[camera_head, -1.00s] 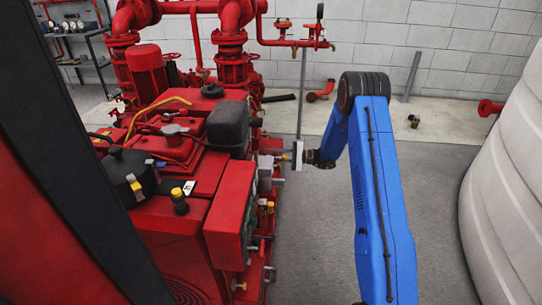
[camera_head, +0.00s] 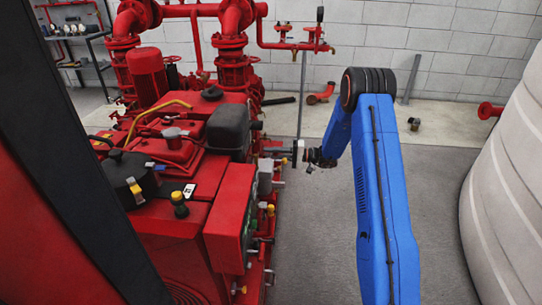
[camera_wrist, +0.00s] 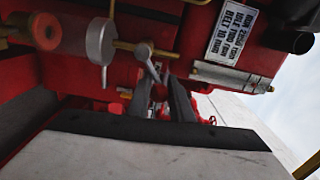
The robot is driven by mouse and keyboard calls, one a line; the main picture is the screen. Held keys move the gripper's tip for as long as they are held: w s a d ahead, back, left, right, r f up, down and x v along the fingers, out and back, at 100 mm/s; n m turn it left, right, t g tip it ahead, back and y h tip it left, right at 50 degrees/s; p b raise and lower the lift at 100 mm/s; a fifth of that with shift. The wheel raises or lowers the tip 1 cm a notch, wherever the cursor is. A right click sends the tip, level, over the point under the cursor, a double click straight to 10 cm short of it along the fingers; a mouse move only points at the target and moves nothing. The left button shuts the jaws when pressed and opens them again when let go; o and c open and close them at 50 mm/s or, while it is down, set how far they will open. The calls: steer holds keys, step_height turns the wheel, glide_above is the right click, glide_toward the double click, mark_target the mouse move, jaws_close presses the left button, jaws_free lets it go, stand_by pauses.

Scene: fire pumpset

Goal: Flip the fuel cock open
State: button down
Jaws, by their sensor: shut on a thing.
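The fuel cock (camera_wrist: 143,49) is a small brass fitting with a short grey lever (camera_wrist: 152,69) in the wrist view. It sits on a brass pipe beside a clear-and-grey fuel filter bowl (camera_wrist: 101,41) under the red engine. My gripper (camera_wrist: 163,82) has its two dark fingers close together around the lower end of the lever, shut on it. The lever slants down and right from the cock body. In the head view my gripper (camera_head: 283,151) reaches in from the right at the engine's side; the cock itself cannot be made out there.
The red pumpset (camera_head: 190,150) fills the left, with a red control box (camera_head: 230,215) nearer me. A black tank or muffler (camera_head: 229,129) is above my gripper's left. A large pale tank (camera_head: 510,190) stands right.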

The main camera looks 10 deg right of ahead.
steer(key=shift+s+a+r+n, duration=0.1)
steer(key=shift+s+r+n, duration=0.15)
steer(key=shift+n, duration=0.5)
steer(key=shift+s+a+r+n, duration=0.15)
steer(key=shift+s+n, duration=0.1)
steer(key=shift+n, duration=0.45)
steer(key=shift+s+r+n, duration=0.2)
steer(key=shift+s+n, duration=0.05)
steer(key=shift+n, duration=0.5)
steer(key=c, duration=1.6)
jaws_free()
steer(key=shift+d, duration=0.1)
steer(key=v, duration=1.7)
steer(key=shift+s+d, duration=0.1)
steer(key=shift+d, duration=0.05)
steer(key=shift+o, duration=0.2)
